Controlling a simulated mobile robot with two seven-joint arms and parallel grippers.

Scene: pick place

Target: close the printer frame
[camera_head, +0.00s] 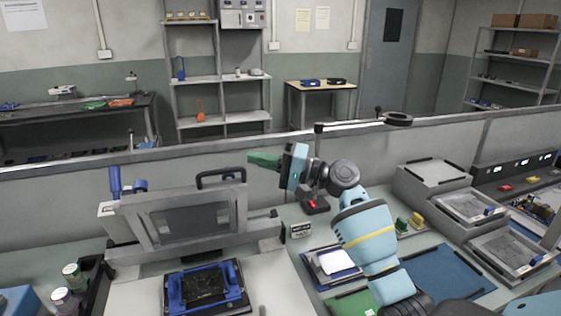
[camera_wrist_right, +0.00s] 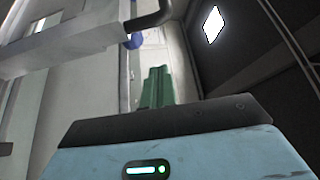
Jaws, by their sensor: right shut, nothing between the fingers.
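The printer frame (camera_head: 190,216) stands raised and tilted back behind its base, with a grey screen in it and a dark handle (camera_head: 221,177) on its top edge. Below it, a blue fixture holding a dark board (camera_head: 204,287) lies on the light base plate. My right gripper (camera_head: 250,160) is shut and empty, with its green fingers pointing left, just above and right of the handle. In the right wrist view the green fingers (camera_wrist_right: 157,88) are together, and a dark bar that looks like the handle (camera_wrist_right: 155,18) lies beyond them. My left gripper is not in view.
A low grey partition (camera_head: 80,190) runs behind the printer. A red-buttoned box (camera_head: 315,204) and a small label sign (camera_head: 301,230) stand right of the frame. Trays and a blue mat (camera_head: 445,273) lie at right. Cans (camera_head: 72,274) stand in a dark holder at left.

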